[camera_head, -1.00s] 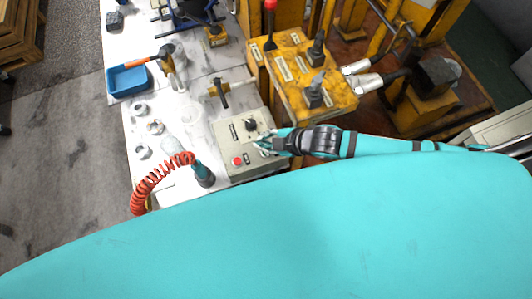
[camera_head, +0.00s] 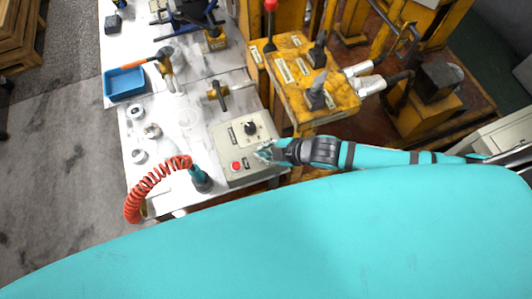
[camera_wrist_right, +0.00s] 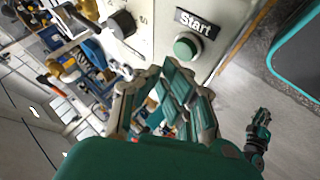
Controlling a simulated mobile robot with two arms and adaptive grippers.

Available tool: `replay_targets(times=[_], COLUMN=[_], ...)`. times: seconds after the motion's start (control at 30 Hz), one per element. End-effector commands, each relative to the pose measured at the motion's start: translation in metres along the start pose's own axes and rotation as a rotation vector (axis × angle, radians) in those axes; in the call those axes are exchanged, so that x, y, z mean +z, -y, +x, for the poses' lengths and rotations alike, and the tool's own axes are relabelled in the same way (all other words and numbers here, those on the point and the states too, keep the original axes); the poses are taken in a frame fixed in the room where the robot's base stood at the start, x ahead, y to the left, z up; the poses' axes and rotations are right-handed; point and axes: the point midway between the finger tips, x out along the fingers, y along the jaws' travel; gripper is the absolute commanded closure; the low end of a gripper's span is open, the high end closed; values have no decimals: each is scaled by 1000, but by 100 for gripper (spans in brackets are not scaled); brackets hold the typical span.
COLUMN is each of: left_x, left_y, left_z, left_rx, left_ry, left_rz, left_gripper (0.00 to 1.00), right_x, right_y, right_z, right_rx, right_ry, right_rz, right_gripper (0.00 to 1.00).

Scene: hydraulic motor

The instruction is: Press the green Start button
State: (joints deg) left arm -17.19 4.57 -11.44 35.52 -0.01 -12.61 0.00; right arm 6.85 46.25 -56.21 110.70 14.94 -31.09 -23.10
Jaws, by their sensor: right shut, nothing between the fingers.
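The green Start button (camera_wrist_right: 187,46) shows in the right wrist view, round, in a pale collar beside its black "Start" label (camera_wrist_right: 197,22). It sits on the beige control box (camera_head: 233,140). In the head view my right gripper (camera_head: 262,152) is over the right side of the box and hides the button. In the right wrist view its fingers (camera_wrist_right: 168,76) are shut and empty, with their tips close to the button's edge; contact cannot be told. A teal and dark gripper (camera_wrist_right: 259,132), apparently my left one, hangs at the right of that view; its jaws are too small to judge.
The box also carries a red button (camera_head: 236,166) and a black knob (camera_head: 250,128). A red coiled hose (camera_head: 146,187) lies left of it. A blue tray (camera_head: 125,83) and a hammer (camera_head: 165,66) lie on the white table. Yellow machinery (camera_head: 305,85) stands behind right.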

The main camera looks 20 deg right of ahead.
Motion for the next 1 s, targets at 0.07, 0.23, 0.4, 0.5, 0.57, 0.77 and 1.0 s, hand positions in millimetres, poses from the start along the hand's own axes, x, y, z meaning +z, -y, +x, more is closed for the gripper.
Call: replay_targets(times=[0.07,0.23,0.4,0.5,0.57,0.77,1.0], left_x=[0,0,0,0,0,0,0], left_y=[0,0,0,0,0,0,0], left_z=[0,0,0,0,0,0,1], left_rx=[0,0,1,1,1,1,1], left_ry=[0,0,0,0,0,0,0], left_rz=[0,0,0,0,0,1,1], left_gripper=[100,100,100,100,100,100,100], right_x=[0,0,0,0,0,0,4], right_y=[0,0,0,0,0,0,4], right_z=[0,0,0,0,0,0,6], right_rx=[0,0,0,0,0,0,0], right_ry=[0,0,0,0,0,0,0], right_rz=[0,0,0,0,0,0,0], right_gripper=[100,100,100,100,100,100,100])
